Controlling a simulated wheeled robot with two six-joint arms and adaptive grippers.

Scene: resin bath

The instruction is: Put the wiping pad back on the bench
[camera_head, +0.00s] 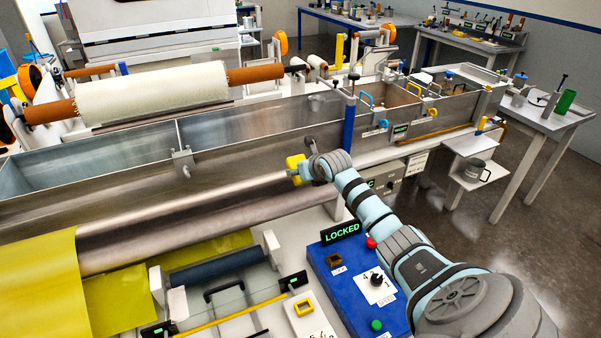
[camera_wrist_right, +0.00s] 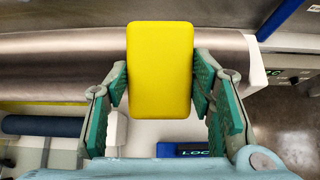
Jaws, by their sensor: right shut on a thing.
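The wiping pad (camera_wrist_right: 160,70) is a yellow block with rounded corners. In the right wrist view it sits between the green-lined fingers of my right gripper (camera_wrist_right: 160,90), which is shut on it. In the head view the pad (camera_head: 293,165) shows as a small yellow piece at the end of my right arm. My right gripper (camera_head: 305,172) holds it up beside the front wall of the long metal bath. The white bench surface (camera_head: 285,235) lies below and in front. My left gripper is not in view.
The metal bath (camera_head: 130,165) runs across behind the pad, with a blue post (camera_head: 349,125) close by. A blue control box (camera_head: 335,285) reading LOCKED, with red and green buttons, stands on the bench. A blue roller (camera_head: 217,267) and yellow sheet (camera_head: 40,285) lie to the left.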

